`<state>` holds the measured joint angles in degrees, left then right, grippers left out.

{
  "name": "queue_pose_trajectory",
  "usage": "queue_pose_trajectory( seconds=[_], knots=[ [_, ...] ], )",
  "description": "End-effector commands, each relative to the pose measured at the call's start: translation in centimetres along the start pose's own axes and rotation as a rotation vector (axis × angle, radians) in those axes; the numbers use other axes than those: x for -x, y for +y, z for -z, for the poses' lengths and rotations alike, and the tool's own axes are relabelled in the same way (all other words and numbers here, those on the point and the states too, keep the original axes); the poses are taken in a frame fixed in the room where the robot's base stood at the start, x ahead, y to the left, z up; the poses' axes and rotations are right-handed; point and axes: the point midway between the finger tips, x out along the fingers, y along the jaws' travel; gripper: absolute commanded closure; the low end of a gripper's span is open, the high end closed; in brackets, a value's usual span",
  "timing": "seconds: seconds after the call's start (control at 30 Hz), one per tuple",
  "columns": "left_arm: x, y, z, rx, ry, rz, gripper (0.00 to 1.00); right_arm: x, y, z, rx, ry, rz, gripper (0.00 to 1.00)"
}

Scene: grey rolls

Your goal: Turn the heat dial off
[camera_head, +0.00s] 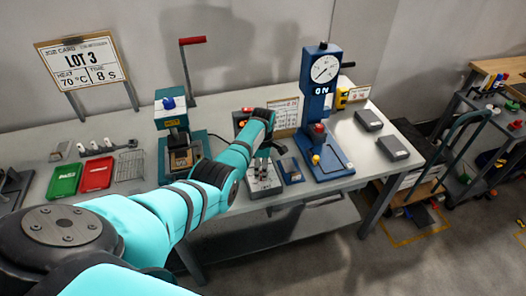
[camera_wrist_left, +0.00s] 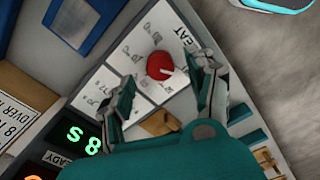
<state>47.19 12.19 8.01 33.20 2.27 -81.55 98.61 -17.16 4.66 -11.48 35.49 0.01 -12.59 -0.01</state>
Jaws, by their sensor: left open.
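The red heat dial (camera_wrist_left: 159,65) with a white pointer sits on a white panel (camera_wrist_left: 128,58) beside the word HEAT in the left wrist view. My left gripper (camera_wrist_left: 166,72) is open, with one finger on each side of the dial. I cannot tell whether the fingers touch it. In the head view my left gripper (camera_head: 262,160) is over the control box (camera_head: 264,188) on the table, and my arm and gripper hide the dial there. The right gripper is not in view.
A teal press with a red-handled lever (camera_head: 172,115) stands left. Green (camera_head: 64,181) and red (camera_head: 96,174) trays lie farther left. A green digital display (camera_wrist_left: 83,140) reads 8S.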

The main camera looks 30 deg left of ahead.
Motion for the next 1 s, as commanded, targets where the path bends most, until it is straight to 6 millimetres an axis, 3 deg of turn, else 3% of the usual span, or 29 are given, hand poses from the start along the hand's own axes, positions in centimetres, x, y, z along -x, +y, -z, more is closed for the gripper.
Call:
queue_pose_trajectory(
  seconds=[0.2, 0.4, 0.6, 1.0],
  knots=[
    [5.0, 0.1, 0.0, 0.001, -0.002, -0.008, 0.43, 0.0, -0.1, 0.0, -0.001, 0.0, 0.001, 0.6],
    [8.1, 0.1, 0.0, 0.001, -0.002, -0.003, 0.43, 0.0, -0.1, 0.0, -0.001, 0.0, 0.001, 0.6],
    [9.2, 0.1, 0.0, 0.002, 0.0, -0.002, 0.43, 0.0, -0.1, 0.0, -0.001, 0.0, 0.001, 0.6],
    [9.3, 0.1, 0.0, 0.001, -0.001, -0.002, 0.43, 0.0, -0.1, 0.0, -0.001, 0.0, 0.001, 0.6]
  ],
)
